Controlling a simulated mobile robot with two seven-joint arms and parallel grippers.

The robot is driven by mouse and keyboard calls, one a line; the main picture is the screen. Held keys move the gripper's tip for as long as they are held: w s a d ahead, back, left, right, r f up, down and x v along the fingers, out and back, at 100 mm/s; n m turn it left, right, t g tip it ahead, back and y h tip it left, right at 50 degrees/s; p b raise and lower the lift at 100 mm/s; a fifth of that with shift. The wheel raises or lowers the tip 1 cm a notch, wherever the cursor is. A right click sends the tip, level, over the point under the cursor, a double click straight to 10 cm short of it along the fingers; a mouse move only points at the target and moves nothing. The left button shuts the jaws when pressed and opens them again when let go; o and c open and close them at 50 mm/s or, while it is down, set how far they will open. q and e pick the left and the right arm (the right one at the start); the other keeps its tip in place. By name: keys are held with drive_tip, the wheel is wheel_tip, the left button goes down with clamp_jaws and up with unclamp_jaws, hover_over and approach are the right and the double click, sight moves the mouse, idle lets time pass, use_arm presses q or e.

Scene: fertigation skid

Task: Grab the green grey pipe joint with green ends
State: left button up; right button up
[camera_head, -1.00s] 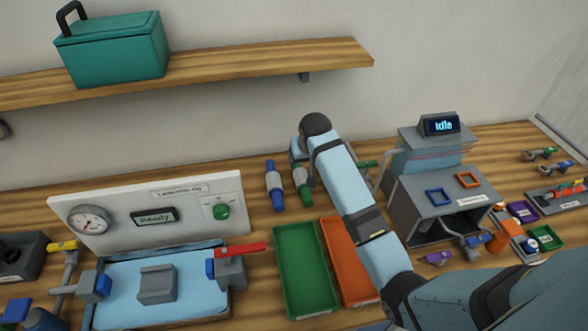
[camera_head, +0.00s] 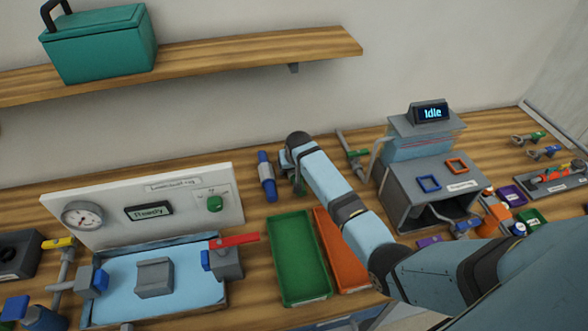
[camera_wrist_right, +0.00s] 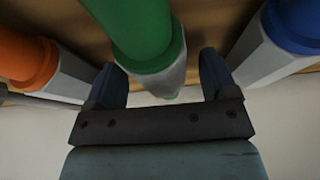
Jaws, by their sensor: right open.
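The grey pipe joint with green ends (camera_head: 299,187) lies on the wooden bench and is mostly hidden by my right arm in the head view. In the right wrist view its green end (camera_wrist_right: 140,30) and grey body lie between my two open fingers. My right gripper (camera_wrist_right: 162,85) is open around the joint, with a visible gap at the right finger. In the head view the gripper's fingers are hardly visible beside the joint. My left gripper is not in view.
A blue-ended joint (camera_head: 267,177) lies just left of the green one. An orange-ended joint (camera_wrist_right: 25,62) lies on its other side. A green tray (camera_head: 298,299) and an orange tray (camera_head: 327,238) stand in front. A grey machine (camera_head: 430,185) reading "Idle" stands right.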

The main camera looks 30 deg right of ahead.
drive_tip(key=shift+w+f, duration=0.15)
drive_tip(key=shift+f, duration=0.15)
drive_tip(key=c, duration=1)
drive_tip(key=shift+c, duration=0.2)
drive_tip(key=shift+r, duration=0.1)
